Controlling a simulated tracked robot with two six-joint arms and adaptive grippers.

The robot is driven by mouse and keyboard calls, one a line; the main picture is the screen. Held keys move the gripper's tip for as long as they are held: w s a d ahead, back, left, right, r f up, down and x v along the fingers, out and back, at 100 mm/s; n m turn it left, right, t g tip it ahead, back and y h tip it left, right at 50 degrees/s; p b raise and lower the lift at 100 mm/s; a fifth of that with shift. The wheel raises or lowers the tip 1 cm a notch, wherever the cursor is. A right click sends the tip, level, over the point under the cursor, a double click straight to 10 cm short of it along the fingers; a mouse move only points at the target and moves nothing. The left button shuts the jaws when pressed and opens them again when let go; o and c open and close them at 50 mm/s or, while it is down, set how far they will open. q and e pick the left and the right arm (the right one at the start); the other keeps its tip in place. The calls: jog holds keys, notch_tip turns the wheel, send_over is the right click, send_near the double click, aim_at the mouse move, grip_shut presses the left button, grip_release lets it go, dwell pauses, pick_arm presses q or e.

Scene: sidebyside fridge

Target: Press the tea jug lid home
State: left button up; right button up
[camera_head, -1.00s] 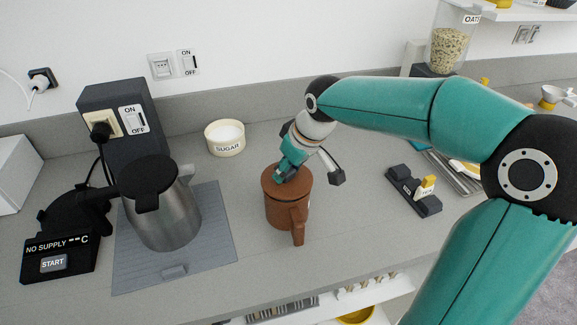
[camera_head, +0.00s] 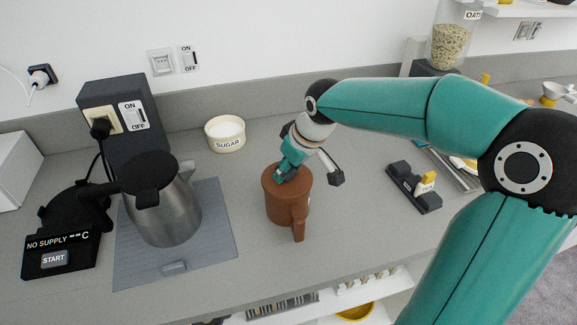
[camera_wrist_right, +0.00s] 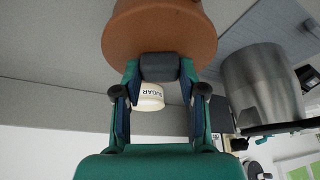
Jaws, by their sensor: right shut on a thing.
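The brown tea jug (camera_head: 285,207) stands upright on the grey counter, its handle toward the front. Its brown lid (camera_head: 301,178) is at the top of the jug, partly hidden by my gripper; I cannot tell whether it is fully seated. My right gripper (camera_head: 284,174) comes down on the lid from above, tilted. In the right wrist view, my right gripper (camera_wrist_right: 160,68) has its fingers meeting at a dark grey piece against the round brown lid (camera_wrist_right: 160,35). It is shut on the lid, at its top. My left gripper is not in view.
A steel kettle (camera_head: 176,218) stands on a grey mat (camera_head: 205,268) left of the jug. A sugar bowl (camera_head: 226,134) is behind it. A dark holder with a yellow-topped piece (camera_head: 413,190) lies to the right. Bare counter surrounds the jug.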

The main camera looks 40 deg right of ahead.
jog(key=shift+f, duration=0.15)
jog(key=o, duration=1)
jog(key=shift+o, duration=0.2)
jog(key=v, duration=1.2)
jog(key=shift+d, duration=0.1)
